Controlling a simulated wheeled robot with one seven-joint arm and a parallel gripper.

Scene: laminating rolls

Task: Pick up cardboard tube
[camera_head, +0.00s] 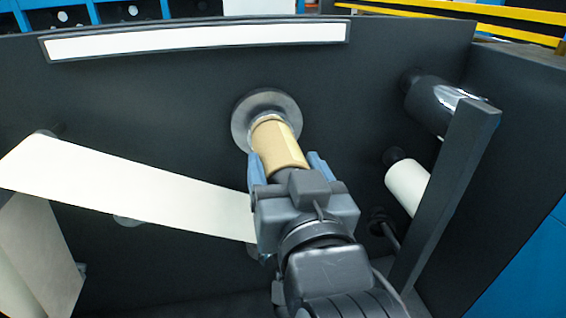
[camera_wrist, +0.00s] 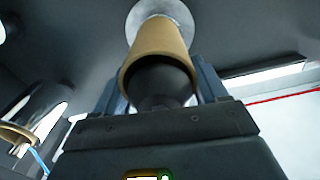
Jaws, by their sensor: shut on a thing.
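The tan cardboard tube (camera_head: 277,142) points out from a round metal flange (camera_head: 262,108) on the dark machine panel, in the middle of the head view. Its far end is at the flange, on the spindle there. My gripper (camera_head: 288,168) has its two blue-grey fingers on either side of the tube's near end and is shut on it. In the wrist view the tube (camera_wrist: 160,45) sits between the fingers (camera_wrist: 158,85), its open near end facing me with a dark round core inside. The flange (camera_wrist: 165,12) shows behind it.
A white web (camera_head: 130,185) runs across the left to behind my gripper. At the right are a shiny dark roller (camera_head: 440,105), a white roller (camera_head: 407,186) and a slanted dark bar (camera_head: 448,195). A white light strip (camera_head: 200,38) crosses the panel top.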

